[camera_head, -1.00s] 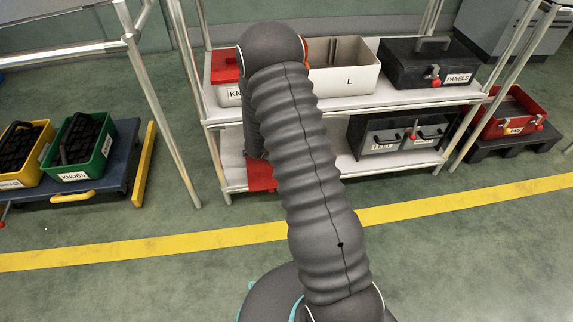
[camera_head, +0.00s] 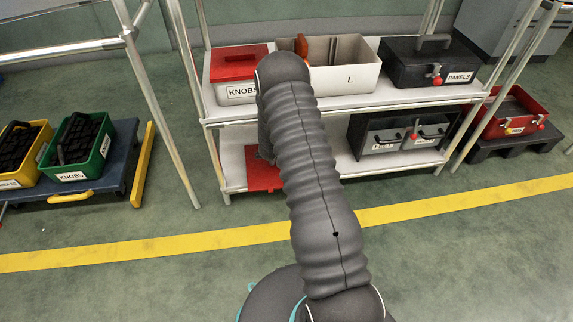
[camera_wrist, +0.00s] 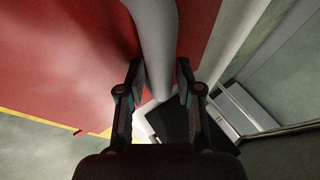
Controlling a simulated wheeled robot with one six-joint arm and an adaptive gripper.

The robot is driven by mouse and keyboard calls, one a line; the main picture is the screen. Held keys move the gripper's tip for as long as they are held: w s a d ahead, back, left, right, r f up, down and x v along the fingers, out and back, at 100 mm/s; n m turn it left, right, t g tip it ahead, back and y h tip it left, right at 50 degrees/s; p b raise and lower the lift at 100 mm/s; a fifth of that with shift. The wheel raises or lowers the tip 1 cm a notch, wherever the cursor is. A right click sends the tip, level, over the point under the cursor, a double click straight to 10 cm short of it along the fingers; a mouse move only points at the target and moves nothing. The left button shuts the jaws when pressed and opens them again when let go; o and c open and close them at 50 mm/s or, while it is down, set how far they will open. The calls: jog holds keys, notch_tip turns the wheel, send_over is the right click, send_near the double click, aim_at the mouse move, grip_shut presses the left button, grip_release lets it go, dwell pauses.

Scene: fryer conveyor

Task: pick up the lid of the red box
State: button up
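A flat red piece (camera_head: 262,179) lies on the lower shelf, partly behind my arm; I cannot tell if it is the lid. A red box (camera_head: 512,114) stands low at the right on a black pallet. A white KNOBS box (camera_head: 241,94) with a red lid (camera_head: 238,63) is on the upper shelf at left. In the head view my gripper is hidden behind my arm. In the wrist view my gripper (camera_wrist: 159,72) is open, with a large red surface (camera_wrist: 70,60) close by. A pale round bar (camera_wrist: 155,30) runs between the fingertips; contact cannot be told.
The metal rack (camera_head: 220,115) has posts around its shelves. A white L box (camera_head: 345,78), a black PANELS box (camera_head: 430,65) and a grey two-part container (camera_head: 400,133) stand on it. A blue cart (camera_head: 118,160) with green and yellow boxes is at left. Floor in front is clear.

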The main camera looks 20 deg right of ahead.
grip_shut()
jog(key=shift+r, duration=0.45)
notch_tip(320, 180, up, 4)
jog(key=shift+f+p, duration=0.1)
jog(key=shift+p, duration=0.45)
jog(key=s+r+p, duration=0.3)
jog(key=s+r, duration=0.8)
jog(key=shift+s+d+r, duration=0.2)
jog(key=shift+s+d, duration=0.1)
